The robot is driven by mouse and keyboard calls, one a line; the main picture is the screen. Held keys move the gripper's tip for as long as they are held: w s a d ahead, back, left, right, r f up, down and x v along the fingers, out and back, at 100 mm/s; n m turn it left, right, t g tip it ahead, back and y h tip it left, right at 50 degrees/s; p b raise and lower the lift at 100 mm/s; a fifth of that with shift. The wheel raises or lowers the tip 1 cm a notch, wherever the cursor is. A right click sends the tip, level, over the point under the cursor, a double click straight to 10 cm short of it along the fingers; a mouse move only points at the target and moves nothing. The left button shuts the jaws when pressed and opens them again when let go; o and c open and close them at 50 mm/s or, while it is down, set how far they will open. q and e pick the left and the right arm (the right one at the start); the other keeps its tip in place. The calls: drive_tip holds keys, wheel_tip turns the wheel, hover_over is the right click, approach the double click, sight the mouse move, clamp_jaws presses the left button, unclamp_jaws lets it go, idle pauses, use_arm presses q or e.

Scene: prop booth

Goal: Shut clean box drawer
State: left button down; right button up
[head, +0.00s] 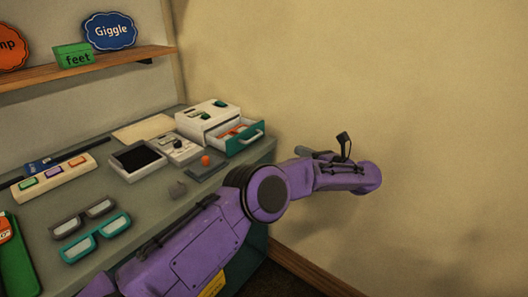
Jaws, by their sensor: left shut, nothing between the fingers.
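The white box (196,122) stands near the right end of the grey counter, with small dark green items on top. Its drawer (243,139) has a teal front with a pale handle and is pulled out toward the right. Something orange lies inside it. My left arm reaches in from the bottom and bends past the counter's right edge. My left gripper (305,151) is partly hidden by its own forearm. It is shut and empty, to the right of the drawer front and apart from it. My right gripper is not in view.
On the counter (150,198) lie a dark-screened device (138,159), a grey base with an orange knob (206,163), two pairs of glasses (95,237) and a button strip (55,178). A shelf (80,68) with signs is above. Open space lies right of the counter, before the wall.

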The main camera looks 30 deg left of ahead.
use_arm(q)
wheel_tip(320, 180, up, 2)
drive_tip(key=s+a+n+g+h, duration=0.1)
drive_tip(key=n+g, duration=0.2)
drive_tip(key=n, duration=0.2)
drive_tip(key=p, duration=0.4)
approach(255, 138)
drive_tip(key=shift+n, duration=0.3)
drive_tip(key=a, duration=0.4)
drive_tip(key=a+f, duration=0.1)
drive_tip(key=a, duration=0.1)
drive_tip(key=shift+w+a+f, duration=0.1)
drive_tip(key=shift+w+a, duration=0.15)
drive_tip(key=shift+a, duration=0.1)
drive_tip(key=shift+b, duration=0.3)
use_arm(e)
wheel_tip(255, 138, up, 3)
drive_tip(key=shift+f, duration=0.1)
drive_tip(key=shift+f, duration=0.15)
